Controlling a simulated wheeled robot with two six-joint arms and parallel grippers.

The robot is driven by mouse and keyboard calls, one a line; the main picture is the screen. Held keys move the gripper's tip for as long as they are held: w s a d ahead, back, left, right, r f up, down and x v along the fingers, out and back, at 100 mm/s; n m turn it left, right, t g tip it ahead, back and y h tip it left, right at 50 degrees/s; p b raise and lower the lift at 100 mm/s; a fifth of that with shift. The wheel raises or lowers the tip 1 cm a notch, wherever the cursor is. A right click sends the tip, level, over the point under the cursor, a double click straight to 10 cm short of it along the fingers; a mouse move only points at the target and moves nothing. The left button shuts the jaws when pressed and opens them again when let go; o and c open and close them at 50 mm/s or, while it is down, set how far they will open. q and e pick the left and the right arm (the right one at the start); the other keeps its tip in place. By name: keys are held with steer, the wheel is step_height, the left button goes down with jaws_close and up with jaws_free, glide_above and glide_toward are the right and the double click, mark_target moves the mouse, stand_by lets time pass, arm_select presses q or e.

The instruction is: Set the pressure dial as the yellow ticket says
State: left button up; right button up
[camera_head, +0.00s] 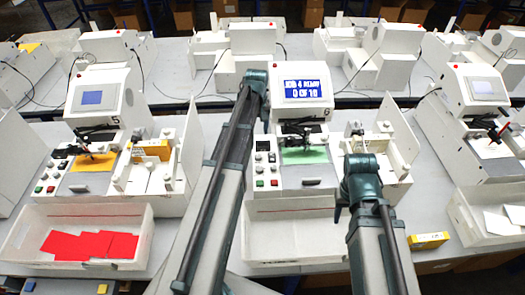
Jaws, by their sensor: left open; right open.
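The middle plotter (283,178) faces me, with a lit blue screen (303,89) whose lower line reads "0 OF 10"; its upper line is blurred. No readable yellow ticket shows. A yellow sheet (93,176) lies on the left plotter. My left arm rises beside the middle plotter, and my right arm stands before its right side. Neither gripper's fingers show.
An open white tray (30,240) with red sheets stands front left; another white tray (290,222) stands before the middle plotter. A small yellow box (428,240) lies on the table at right. Another plotter (470,95) stands farther right. More machines and cables fill the back table.

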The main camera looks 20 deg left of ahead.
mark_target(258, 156)
arm_select(q)
step_height(258, 156, down, 14)
steer(key=b, duration=1.3)
steer(key=shift+b, duration=0.35)
steer(key=shift+r, duration=0.1)
jaws_close()
